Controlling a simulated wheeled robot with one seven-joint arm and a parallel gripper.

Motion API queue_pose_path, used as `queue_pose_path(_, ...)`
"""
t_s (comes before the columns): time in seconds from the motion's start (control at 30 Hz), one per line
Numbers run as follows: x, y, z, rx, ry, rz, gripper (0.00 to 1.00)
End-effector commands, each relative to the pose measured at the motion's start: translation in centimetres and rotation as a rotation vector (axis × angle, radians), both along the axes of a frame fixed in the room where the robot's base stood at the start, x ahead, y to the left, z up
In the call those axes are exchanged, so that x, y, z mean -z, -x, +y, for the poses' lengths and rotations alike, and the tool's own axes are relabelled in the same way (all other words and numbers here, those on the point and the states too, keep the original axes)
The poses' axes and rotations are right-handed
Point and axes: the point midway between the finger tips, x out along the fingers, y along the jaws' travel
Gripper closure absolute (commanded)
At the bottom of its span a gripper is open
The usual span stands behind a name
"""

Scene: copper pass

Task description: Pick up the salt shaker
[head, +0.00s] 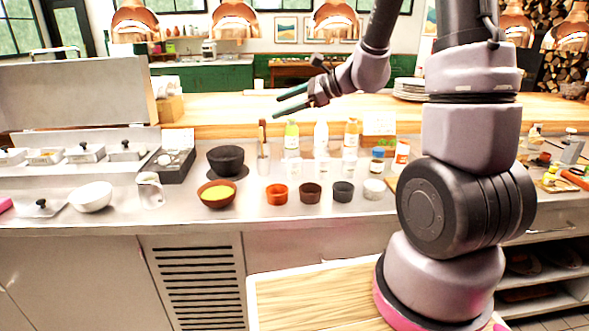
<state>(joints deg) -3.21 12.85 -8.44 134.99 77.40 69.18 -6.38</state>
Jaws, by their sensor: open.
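I cannot tell for sure which item is the salt shaker. A small container with a blue upper part (378,161) stands on the steel counter right of the bottles, and a white one with an orange-red label (401,156) stands beside it. A small clear glass-like vessel (150,191) stands farther left, by the white bowl. My gripper (277,106) is open and empty, with its dark fingers pointing left. It is in the air, above the bottles in the picture and apart from everything on the counter.
A wooden ledge (215,106) runs behind. Copper lamps (336,21) hang above. The counter's front strip is mostly clear.

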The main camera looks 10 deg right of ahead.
Motion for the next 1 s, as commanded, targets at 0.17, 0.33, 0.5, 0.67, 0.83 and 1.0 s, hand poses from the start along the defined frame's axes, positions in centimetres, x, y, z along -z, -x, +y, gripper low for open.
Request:
queue_pose_path(0.17,7.1,-6.1,-2.4,0.279,-0.157,0.145,0.19)
queue_pose_path(0.33,13.1,-9.6,-5.6,0.506,-0.235,0.219,0.19)
queue_pose_path(0.5,16.1,-10.9,-7.6,0.622,-0.261,0.241,0.19)
queue_pose_path(0.67,18.0,-11.1,-8.0,0.643,-0.266,0.248,0.19)
queue_pose_path(0.83,21.4,-11.0,-8.0,0.642,-0.266,0.248,0.19)
queue_pose_path(1.0,24.3,-11.0,-8.0,0.642,-0.265,0.248,0.19)
